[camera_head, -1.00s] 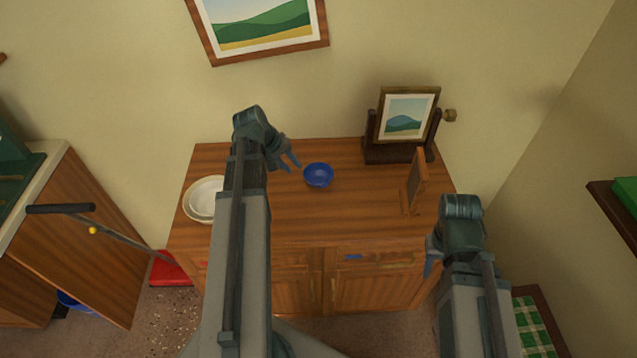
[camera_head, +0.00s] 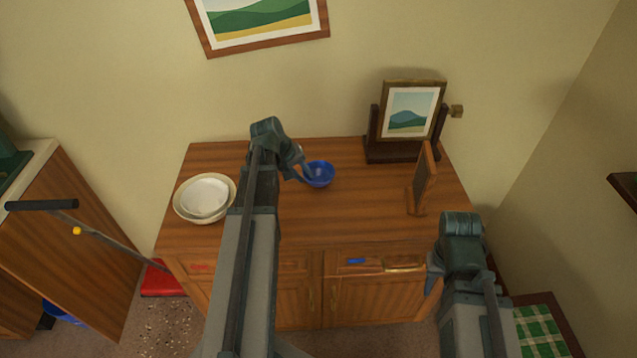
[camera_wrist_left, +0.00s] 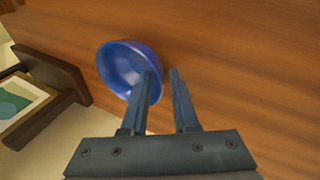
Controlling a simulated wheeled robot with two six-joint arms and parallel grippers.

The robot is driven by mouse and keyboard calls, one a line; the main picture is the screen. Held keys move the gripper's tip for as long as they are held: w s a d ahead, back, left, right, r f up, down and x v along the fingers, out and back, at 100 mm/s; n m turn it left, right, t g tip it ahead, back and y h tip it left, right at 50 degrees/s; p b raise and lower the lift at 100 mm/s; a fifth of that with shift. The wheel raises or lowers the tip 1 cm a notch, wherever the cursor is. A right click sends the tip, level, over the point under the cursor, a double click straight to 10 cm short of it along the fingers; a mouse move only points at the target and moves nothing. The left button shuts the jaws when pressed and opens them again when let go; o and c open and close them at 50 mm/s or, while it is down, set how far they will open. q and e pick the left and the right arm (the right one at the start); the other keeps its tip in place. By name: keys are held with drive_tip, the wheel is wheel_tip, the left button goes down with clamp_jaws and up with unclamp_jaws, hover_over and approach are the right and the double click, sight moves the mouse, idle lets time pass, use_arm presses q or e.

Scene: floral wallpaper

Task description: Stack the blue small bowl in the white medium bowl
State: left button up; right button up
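The blue small bowl (camera_head: 322,174) stands upright on the wooden cabinet top. It also shows in the left wrist view (camera_wrist_left: 122,65). My left gripper (camera_head: 305,172) is at the bowl's left rim in the head view. In the left wrist view its fingers (camera_wrist_left: 161,72) are apart, one over the bowl's near side and the other outside it, with the rim between them. The white medium bowl (camera_head: 205,194) sits in a wider cream dish (camera_head: 178,204) at the cabinet's left. My right gripper (camera_head: 432,278) hangs low in front of the cabinet's right side; its opening is unclear.
A framed picture on a dark stand (camera_head: 398,152) stands at the back right of the cabinet top (camera_head: 300,220). A thin upright wooden frame (camera_head: 422,180) is before it. The top between the two bowls is clear apart from my left arm above it.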

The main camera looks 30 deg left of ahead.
use_arm(q)
drive_tip(key=shift+w+f, duration=0.15)
drive_tip(key=shift+f, duration=0.3)
drive_tip(key=shift+r, duration=0.1)
use_arm(e)
drive_tip(key=shift+f, duration=0.35)
use_arm(q)
clamp_jaws()
drive_tip(key=shift+d+r, duration=0.1)
drive_tip(key=shift+r, duration=0.1)
use_arm(e)
drive_tip(key=shift+r, duration=0.2)
